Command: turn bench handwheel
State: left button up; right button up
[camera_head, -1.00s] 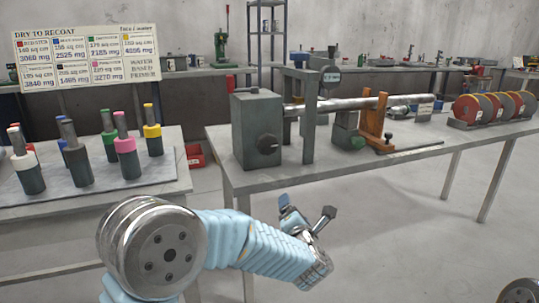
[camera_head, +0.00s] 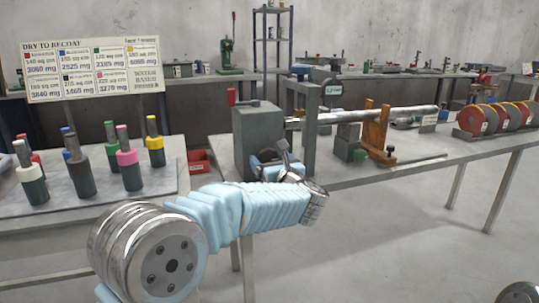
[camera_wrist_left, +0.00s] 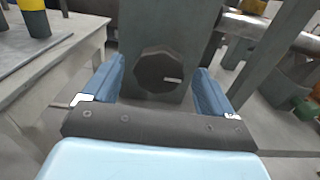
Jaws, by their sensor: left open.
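The dark faceted knob (camera_wrist_left: 158,72), which I take as the handwheel, is on the front of a grey-green box (camera_head: 258,128) at the bench's left end. It has a short white mark pointing right in the left wrist view. My left gripper (camera_head: 269,158) is open in front of the box, with its blue fingers to either side of the knob in the left wrist view. I cannot tell whether they touch it. In the head view, the gripper hides most or all of the knob. My right gripper is not in view.
A grey upright frame (camera_head: 311,125) stands right of the box, with a steel shaft (camera_head: 360,116) running rightward past an orange-brown stand (camera_head: 378,135). Coloured discs (camera_head: 470,121) stand further right. A left table (camera_head: 75,205) holds several colour-topped cylinders. Floor in front is clear.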

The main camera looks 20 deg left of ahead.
pick_arm(q)
jog(key=shift+x, duration=0.85)
jog(key=c, duration=1)
